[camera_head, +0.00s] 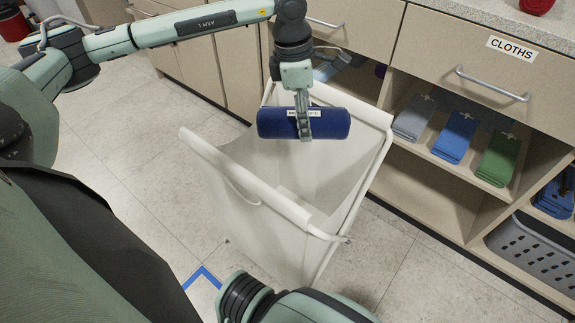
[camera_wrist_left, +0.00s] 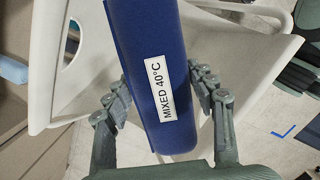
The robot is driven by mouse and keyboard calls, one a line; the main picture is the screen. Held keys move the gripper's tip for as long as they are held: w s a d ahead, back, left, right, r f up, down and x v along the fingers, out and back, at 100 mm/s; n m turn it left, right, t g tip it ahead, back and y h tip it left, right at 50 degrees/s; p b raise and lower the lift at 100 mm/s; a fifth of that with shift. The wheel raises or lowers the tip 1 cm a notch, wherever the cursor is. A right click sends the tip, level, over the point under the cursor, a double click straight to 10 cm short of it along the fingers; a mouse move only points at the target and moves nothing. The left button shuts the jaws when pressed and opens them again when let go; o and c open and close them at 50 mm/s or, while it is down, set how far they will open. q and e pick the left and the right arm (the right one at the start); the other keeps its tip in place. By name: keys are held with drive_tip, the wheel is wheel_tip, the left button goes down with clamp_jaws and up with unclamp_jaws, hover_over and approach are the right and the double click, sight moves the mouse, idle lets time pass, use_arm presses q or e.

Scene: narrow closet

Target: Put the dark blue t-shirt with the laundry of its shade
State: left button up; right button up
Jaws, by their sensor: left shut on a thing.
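The dark blue t-shirt (camera_head: 275,124) is a rolled bundle held in my left gripper (camera_head: 303,128). In the left wrist view the t-shirt (camera_wrist_left: 145,55) sits between the two fingers (camera_wrist_left: 162,108), with a white label reading "MIXED 40°C". My left gripper is shut around the roll, above the open top of a white laundry hamper (camera_head: 240,182). The hamper has a pale rail frame, and the part of its inside that I see looks empty and white. Its far inside is partly hidden by the shirt. My right arm shows at the bottom edge, but its gripper is out of view.
A beige cabinet with a drawer labelled "CLOTHS" (camera_head: 512,49) stands right of the hamper. Its shelf holds folded grey (camera_head: 414,118), blue (camera_head: 455,137) and green (camera_head: 500,157) cloths. A grey basket (camera_head: 530,252) is lower right. Tiled floor left of the hamper is clear, with blue tape (camera_head: 203,276).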

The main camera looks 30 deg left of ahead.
use_arm(q)
drive_tip(key=a+n, duration=0.1)
drive_tip(key=n, duration=0.2)
drive_tip(key=a+n+y, duration=0.1)
drive_tip(key=a+n, duration=0.1)
drive_tip(key=n, duration=0.2)
drive_tip(key=a+n, duration=0.1)
drive_tip(key=n, duration=0.3)
drive_tip(key=shift+w+a+r+t+p, duration=0.15)
drive_tip(key=shift+w+a+t+p, duration=0.15)
drive_tip(key=shift+t, duration=0.1)
wheel_tip(320, 180, down, 6)
drive_tip(key=a+n+b, duration=0.1)
drive_tip(key=n+b, duration=0.1)
drive_tip(key=b, duration=0.1)
drive_tip(key=shift+n+y, duration=0.4)
use_arm(e)
drive_tip(key=v, duration=0.3)
drive_tip(key=d+v, duration=0.1)
drive_tip(key=v, duration=0.1)
drive_tip(key=shift+w+r, duration=0.2)
drive_tip(key=shift+w, duration=0.1)
use_arm(q)
drive_tip(key=o, duration=1.3)
drive_tip(key=shift+o, duration=0.2)
drive_tip(key=shift+r, duration=0.1)
